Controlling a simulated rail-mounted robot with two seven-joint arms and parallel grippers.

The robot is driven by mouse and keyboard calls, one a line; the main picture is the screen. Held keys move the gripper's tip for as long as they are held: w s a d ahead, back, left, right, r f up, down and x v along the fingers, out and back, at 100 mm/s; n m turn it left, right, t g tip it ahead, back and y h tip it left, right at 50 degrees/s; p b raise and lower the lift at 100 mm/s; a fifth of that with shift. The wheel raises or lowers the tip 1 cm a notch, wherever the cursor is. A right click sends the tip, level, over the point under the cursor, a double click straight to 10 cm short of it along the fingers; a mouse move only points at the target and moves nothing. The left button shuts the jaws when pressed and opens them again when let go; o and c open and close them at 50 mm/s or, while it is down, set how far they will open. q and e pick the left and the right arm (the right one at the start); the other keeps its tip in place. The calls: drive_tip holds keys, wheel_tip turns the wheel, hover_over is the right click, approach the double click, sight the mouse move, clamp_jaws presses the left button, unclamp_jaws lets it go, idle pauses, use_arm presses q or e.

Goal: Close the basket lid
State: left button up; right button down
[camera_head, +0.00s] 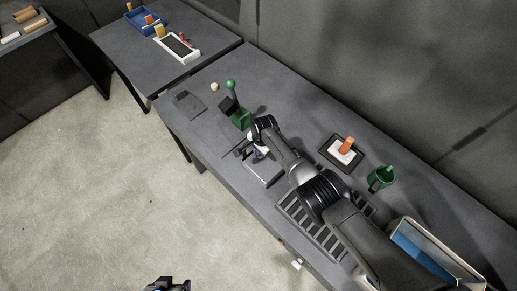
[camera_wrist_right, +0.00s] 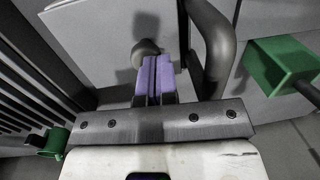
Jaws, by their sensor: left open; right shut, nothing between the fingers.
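My right arm reaches over the long dark table, and its gripper (camera_head: 257,152) is at a small grey box-like unit (camera_head: 264,172), which I take for the basket. In the right wrist view the purple fingers (camera_wrist_right: 155,80) are together with nothing between them. They are close to a round grey knob (camera_wrist_right: 146,50) on a flat grey panel (camera_wrist_right: 95,45), possibly the lid; contact cannot be told. A thick curved dark bar (camera_wrist_right: 215,45) stands just right of the fingers. The lid's angle is unclear. My left gripper (camera_head: 168,285) is low at the bottom edge, away from the table.
A green box (camera_head: 241,119) with a green-knobbed lever (camera_head: 231,84) stands beyond the unit. A black slatted rack (camera_head: 318,228) lies nearer. A tray with an orange block (camera_head: 346,145), a green mug (camera_head: 381,178) and a blue-lined bin (camera_head: 420,250) stand along the table.

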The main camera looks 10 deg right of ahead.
wheel_tip(320, 180, up, 4)
drive_tip(key=p, duration=0.4)
drive_tip(key=shift+r, duration=0.25)
drive_tip(key=w+r+b, duration=0.1)
drive_tip(key=r, duration=0.1)
drive_tip(key=w+a+r+b, duration=0.1)
drive_tip(key=r, duration=0.1)
drive_tip(key=w+a+r, duration=0.1)
drive_tip(key=w+r, duration=0.1)
drive_tip(key=shift+w+r+b, duration=0.1)
drive_tip(key=shift+r+b, duration=0.1)
drive_tip(key=shift+b, duration=0.2)
drive_tip(key=shift+w+a+r, duration=0.2)
drive_tip(key=shift+w+r, duration=0.1)
drive_tip(key=shift+r, duration=0.45)
